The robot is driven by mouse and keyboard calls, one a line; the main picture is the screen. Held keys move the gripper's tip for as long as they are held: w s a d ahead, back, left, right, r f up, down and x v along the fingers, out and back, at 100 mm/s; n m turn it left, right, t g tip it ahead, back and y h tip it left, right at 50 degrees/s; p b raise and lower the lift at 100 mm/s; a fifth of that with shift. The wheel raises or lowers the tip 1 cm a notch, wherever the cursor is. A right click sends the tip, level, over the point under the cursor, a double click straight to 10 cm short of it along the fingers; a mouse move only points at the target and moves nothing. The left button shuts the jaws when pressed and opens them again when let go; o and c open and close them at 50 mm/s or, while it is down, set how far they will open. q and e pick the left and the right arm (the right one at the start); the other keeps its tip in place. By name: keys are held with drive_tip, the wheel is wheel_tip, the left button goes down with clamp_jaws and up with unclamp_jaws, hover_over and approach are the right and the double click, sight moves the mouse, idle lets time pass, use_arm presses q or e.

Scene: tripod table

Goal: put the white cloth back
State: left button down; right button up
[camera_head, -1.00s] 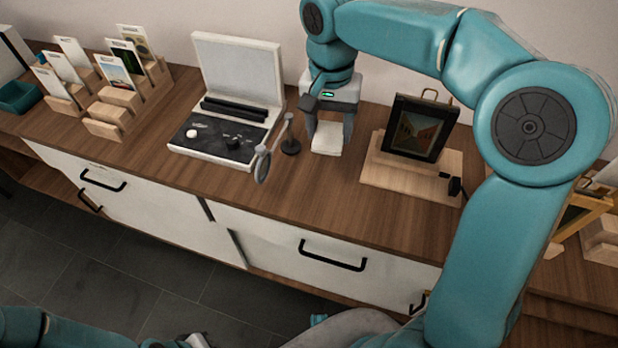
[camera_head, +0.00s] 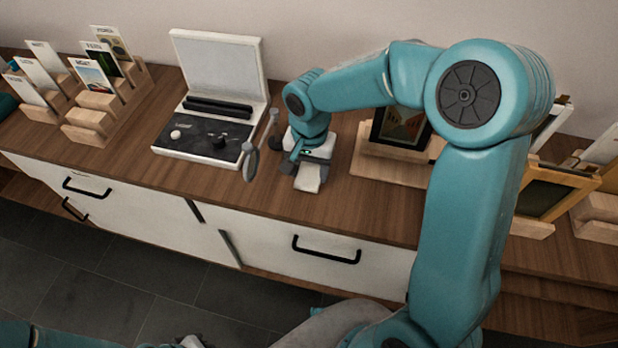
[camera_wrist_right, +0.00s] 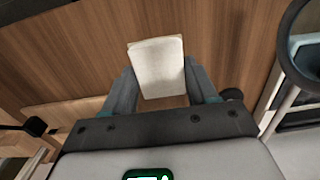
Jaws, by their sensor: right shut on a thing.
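The white cloth (camera_head: 308,178) is a small folded pad between the fingers of my right gripper (camera_head: 304,166), near the front part of the wooden tabletop. My right gripper is shut on it. In the right wrist view, the cloth (camera_wrist_right: 158,68) sticks out past the two grey fingers (camera_wrist_right: 160,88) over brown wood. I cannot tell whether the cloth touches the tabletop. My left gripper is not clearly visible; only parts of my left arm show at the bottom left of the head view.
A magnifier on a stand (camera_head: 250,163) is close left of my right gripper. Beyond it is an open white case (camera_head: 215,60) with a dark panel. A framed picture (camera_head: 400,128) on a wooden base is to the right, partly behind my arm. Wooden card racks (camera_head: 95,122) stand far left.

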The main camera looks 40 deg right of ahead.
sight(309, 173)
wheel_tip(309, 173, down, 4)
drive_tip(key=shift+r, duration=0.1)
drive_tip(key=shift+b, duration=0.3)
drive_tip(key=o, duration=0.9)
drive_tip(key=shift+w, duration=0.1)
drive_tip(key=shift+o, duration=0.2)
drive_tip(key=shift+r, duration=0.4)
wheel_tip(309, 173, up, 11)
drive_tip(key=shift+r+p, duration=0.2)
drive_tip(key=shift+p, duration=0.6)
